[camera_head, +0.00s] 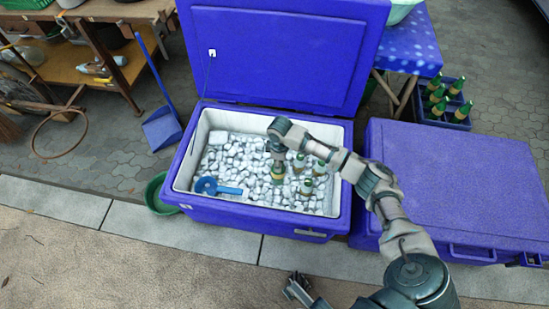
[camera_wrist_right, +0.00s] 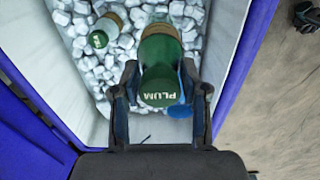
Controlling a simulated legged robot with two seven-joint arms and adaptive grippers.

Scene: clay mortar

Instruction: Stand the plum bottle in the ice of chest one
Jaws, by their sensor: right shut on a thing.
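The plum bottle (camera_wrist_right: 160,92), green with PLUM in pale letters on the end facing the camera, is between the fingers of my right gripper (camera_wrist_right: 162,78). In the head view my right gripper (camera_head: 277,160) points down inside the open blue chest (camera_head: 190,160). The bottle's green and yellow part (camera_head: 278,178) shows below it, roughly upright over the ice (camera_head: 245,150). I cannot tell how deep its lower end sits. My left gripper (camera_head: 298,287) is low in the head view, outside the chest and seemingly empty; its opening is unclear.
Several green bottles (camera_head: 305,186) stand in the ice right of the held one. A blue scoop (camera_head: 217,187) lies in the ice at the left. A second blue chest (camera_head: 450,180) is shut at the right. The open lid (camera_head: 280,50) stands up behind.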

